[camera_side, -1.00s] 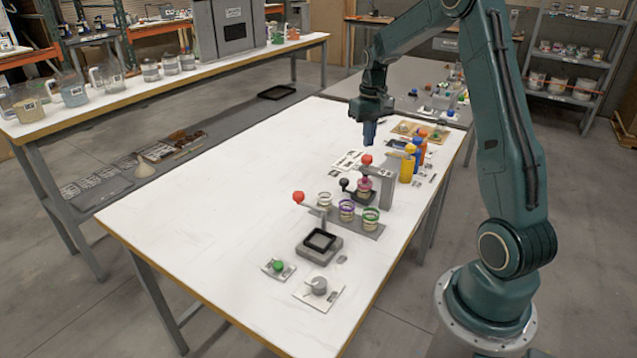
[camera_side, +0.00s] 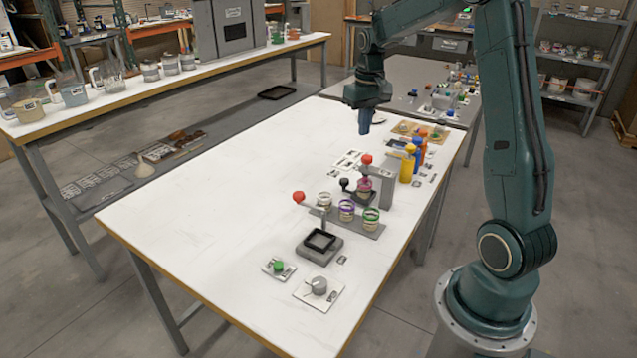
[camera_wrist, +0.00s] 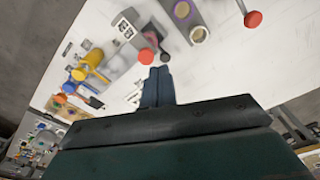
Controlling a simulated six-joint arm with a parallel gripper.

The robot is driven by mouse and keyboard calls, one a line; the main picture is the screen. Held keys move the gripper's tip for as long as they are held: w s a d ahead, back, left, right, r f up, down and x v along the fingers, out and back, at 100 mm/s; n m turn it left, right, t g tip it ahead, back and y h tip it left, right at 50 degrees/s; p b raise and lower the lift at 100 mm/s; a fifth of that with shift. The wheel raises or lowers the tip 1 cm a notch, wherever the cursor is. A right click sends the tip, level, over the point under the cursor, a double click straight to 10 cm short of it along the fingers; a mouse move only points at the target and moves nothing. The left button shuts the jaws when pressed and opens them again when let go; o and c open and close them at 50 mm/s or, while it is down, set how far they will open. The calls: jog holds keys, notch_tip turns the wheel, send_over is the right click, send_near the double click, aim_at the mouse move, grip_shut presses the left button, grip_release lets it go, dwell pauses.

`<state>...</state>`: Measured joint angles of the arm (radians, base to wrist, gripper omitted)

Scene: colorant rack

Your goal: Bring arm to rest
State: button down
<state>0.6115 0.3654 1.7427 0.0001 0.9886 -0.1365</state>
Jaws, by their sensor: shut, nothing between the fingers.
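My gripper (camera_side: 365,121) hangs above the far part of the white table (camera_side: 215,220), pointing down, with its fingers together and empty. It is clear of the table top and touches nothing. In the wrist view the closed fingers (camera_wrist: 157,88) show over the white table, near the red knob of the press.
Below and right of my gripper stand a grey press (camera_side: 387,188) with a red knob, coloured bottles (camera_side: 407,166) and a rack holding several jars (camera_side: 346,210). A scale (camera_side: 319,245) and a green button (camera_side: 278,265) sit nearer. The table's left side is clear.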

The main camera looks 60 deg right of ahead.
jog(key=s+a+r+n+t, duration=0.1)
jog(key=s+a+r, duration=0.2)
jog(key=a+r, duration=0.35)
jog(key=s+a+r+n+t, duration=0.1)
jog(key=s+a+r+n, duration=0.15)
jog(key=a, duration=0.65)
jog(key=s+a+n+t, duration=0.2)
jog(key=s+a+t, duration=0.1)
jog(key=s+a, duration=0.7)
jog(key=s, duration=0.3)
jog(key=shift+s+a+f, duration=0.15)
jog(key=shift+s+a, duration=0.05)
jog(key=shift+s, duration=0.1)
